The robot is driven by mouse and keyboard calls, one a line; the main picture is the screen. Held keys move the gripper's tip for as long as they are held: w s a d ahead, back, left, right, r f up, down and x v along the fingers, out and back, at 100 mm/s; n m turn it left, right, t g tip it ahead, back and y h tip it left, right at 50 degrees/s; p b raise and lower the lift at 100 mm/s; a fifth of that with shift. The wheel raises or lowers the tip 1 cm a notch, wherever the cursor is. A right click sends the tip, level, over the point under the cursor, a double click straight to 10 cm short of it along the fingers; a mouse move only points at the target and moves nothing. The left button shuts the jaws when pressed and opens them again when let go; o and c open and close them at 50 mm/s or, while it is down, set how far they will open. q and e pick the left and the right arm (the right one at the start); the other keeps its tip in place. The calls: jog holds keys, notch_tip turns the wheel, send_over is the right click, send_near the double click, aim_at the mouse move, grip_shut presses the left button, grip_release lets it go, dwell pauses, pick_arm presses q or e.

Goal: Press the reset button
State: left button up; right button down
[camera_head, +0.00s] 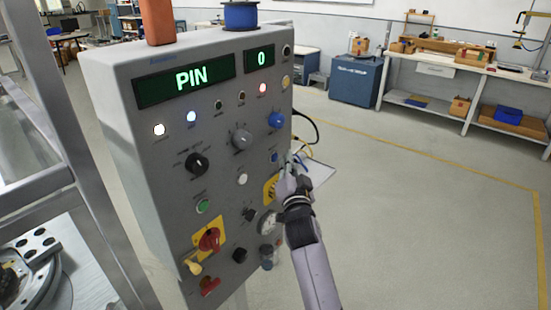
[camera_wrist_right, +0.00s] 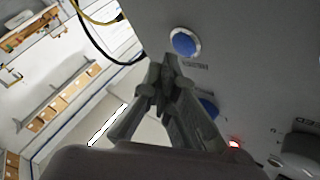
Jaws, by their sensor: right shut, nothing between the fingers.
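The panel is a grey upright box (camera_head: 125,100) with many controls. A small round blue button (camera_head: 275,157) sits near its right edge, below a larger blue knob (camera_head: 276,120). In the right wrist view the blue button (camera_wrist_right: 184,41) has a pale ring and a small upside-down label too blurred to read surely. My right gripper (camera_head: 291,163) is shut and empty, just right of the blue button. In the right wrist view its fingertips (camera_wrist_right: 163,65) appear close beside the button; I cannot tell whether they touch. They partly hide the blue knob (camera_wrist_right: 209,107). My left gripper is not in view.
Green displays (camera_head: 190,78) read PIN and 0. A metal frame stands left; open floor (camera_head: 410,200) lies right.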

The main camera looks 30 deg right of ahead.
jog(key=shift+w+a, duration=0.1)
jog(key=shift+w, duration=0.1)
jog(key=shift+w+a, duration=0.1)
jog(key=shift+w, duration=0.15)
jog(key=shift+w+a+b, duration=0.15)
jog(key=shift+w+b, duration=0.2)
jog(key=shift+b, duration=0.05)
dwell(0.6)
jog(key=shift+s, duration=0.1)
jog(key=shift+s+d+p, duration=0.3)
jog(key=shift+s+p, duration=0.15)
jog(key=shift+s, duration=0.25)
jog(key=s, duration=0.1)
jog(key=s+d+p, duration=0.1)
jog(key=s, duration=0.1)
jog(key=s+d+p, duration=0.1)
jog(key=shift+s, duration=0.3)
